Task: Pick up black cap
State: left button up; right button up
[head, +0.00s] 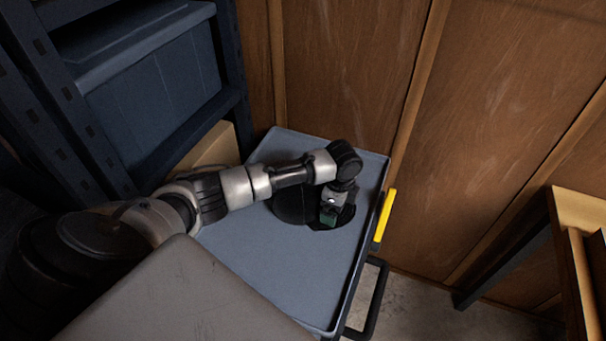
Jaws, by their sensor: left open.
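The black cap (293,207) lies on the grey top of a cart (285,262), with its rounded crown to the left and a darker part to the right. My left gripper (328,218) points down at the cap's right part, directly over or at it. The left gripper is open. My left wrist and forearm cover part of the cap from above, and I cannot tell whether the fingers touch it. My right gripper is not in view.
The cart has a raised rim and a yellow-and-black handle side (385,217) at the right. A dark shelf with a blue-grey bin (155,90) stands at the left, with a cardboard box (212,148) below. A wooden wall (340,70) is behind. A wooden table (580,212) stands at the right.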

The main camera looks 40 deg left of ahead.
pick_arm(q)
jog(key=c, duration=0.6)
